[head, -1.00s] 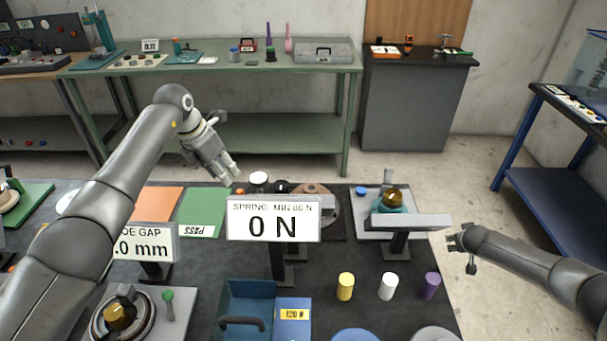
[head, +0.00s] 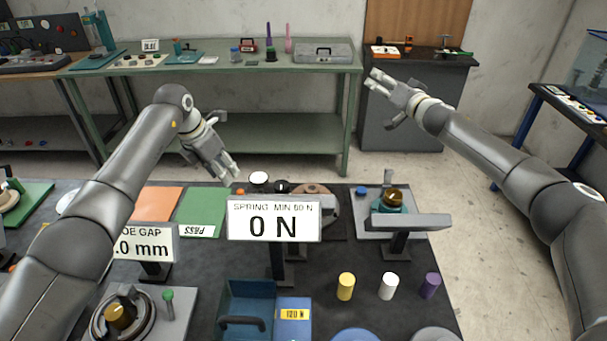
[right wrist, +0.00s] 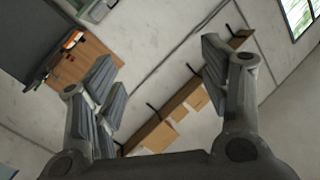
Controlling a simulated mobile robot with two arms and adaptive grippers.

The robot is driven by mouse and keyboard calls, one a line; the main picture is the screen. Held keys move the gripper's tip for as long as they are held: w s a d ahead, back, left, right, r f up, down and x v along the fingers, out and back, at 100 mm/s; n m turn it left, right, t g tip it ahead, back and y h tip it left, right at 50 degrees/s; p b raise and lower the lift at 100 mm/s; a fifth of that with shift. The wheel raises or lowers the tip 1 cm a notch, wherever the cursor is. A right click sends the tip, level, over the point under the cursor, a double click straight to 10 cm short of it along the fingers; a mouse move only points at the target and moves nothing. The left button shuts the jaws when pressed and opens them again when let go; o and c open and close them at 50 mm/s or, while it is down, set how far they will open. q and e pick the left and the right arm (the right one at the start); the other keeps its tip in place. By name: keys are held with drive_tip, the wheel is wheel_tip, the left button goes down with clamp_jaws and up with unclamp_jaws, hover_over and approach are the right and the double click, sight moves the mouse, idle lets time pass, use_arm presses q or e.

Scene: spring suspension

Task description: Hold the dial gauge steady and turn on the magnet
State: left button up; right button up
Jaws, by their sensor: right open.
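My right gripper (head: 372,80) is raised past the bench, in front of the dark cabinet. In the right wrist view its jaws (right wrist: 160,62) are open with nothing between them.
The "0 N" sign (head: 274,222) stands mid-bench. A brass-knobbed teal fixture (head: 391,199) is right, partly behind a grey panel (head: 408,221). Yellow (head: 345,287), white (head: 388,286) and purple (head: 430,285) cylinders stand in front. A blue bin (head: 245,296) is near.

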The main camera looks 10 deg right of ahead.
drive_tip(key=s+a+f+n+g+y, duration=0.2)
drive_tip(key=a+f+n+y, duration=0.1)
drive_tip(key=a+n, duration=0.3)
drive_tip(key=s+a+f+n+g+y, duration=0.2)
drive_tip(key=s+a+n+y, duration=0.15)
drive_tip(key=a, duration=0.45)
drive_tip(key=n+g+y, duration=0.4)
drive_tip(key=n+g, duration=0.4)
approach(266, 179)
drive_tip(key=shift+t, duration=0.3)
drive_tip(key=x, duration=1)
drive_tip(key=shift+a+f, duration=0.25)
drive_tip(key=shift+a, duration=0.05)
drive_tip(key=c, duration=1.4)
